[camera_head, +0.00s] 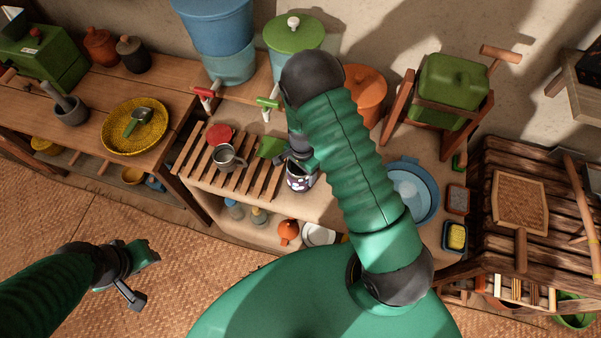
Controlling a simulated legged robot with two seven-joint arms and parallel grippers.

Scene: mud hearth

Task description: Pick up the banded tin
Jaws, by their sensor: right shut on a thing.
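A dark tin with a pale pattern around it (299,182), which I take to be the banded tin, stands at the right end of the slatted rack. My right gripper (293,163) reaches down from above and is shut on the tin's upper part. The gripper and forearm hide the tin's top, and I cannot tell whether its base touches the surface below. My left gripper (146,275) is open and empty at the lower left, over the woven floor mat.
A grey metal mug (230,158) and a red round thing (219,134) are on the slatted rack (198,165). Blue (222,65) and green (293,35) dispensers with taps stand behind. A blue basin (412,190) lies right of my forearm. A yellow basket (134,124) sits on the left bench.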

